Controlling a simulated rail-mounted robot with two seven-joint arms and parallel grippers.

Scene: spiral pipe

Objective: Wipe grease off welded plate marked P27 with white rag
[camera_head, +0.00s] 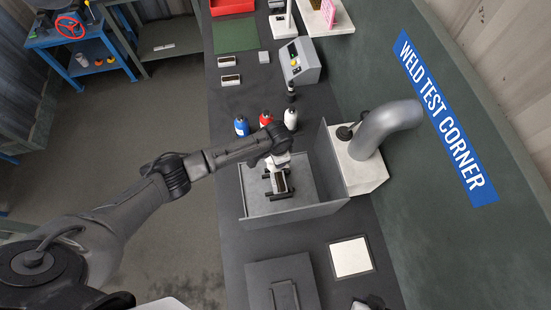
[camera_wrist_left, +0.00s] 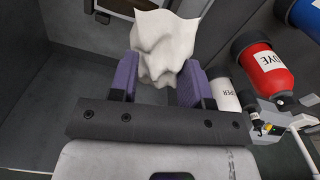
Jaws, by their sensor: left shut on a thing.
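My left gripper (camera_wrist_left: 160,84) is shut on a crumpled white rag (camera_wrist_left: 166,38), gripped between its purple finger pads. In the head view my left gripper (camera_head: 277,163) hangs over a grey tray; the rag cannot be told apart from its pale body there. A small framed plate (camera_head: 280,184) lies in the tray across dark bars, just in front of the gripper. Part of a plate (camera_wrist_left: 117,7) shows at the top of the wrist view, apart from the rag. Its mark and any grease cannot be read. My right gripper (camera_head: 368,303) shows only partly at the bottom edge.
The grey tray (camera_head: 322,209) has raised walls. Blue (camera_head: 241,125), red (camera_head: 266,118) and white (camera_head: 291,119) bottles stand behind it. A curved grey pipe (camera_head: 385,127) rises to its right. A pale square (camera_head: 351,257) and a dark box (camera_head: 282,285) are in front.

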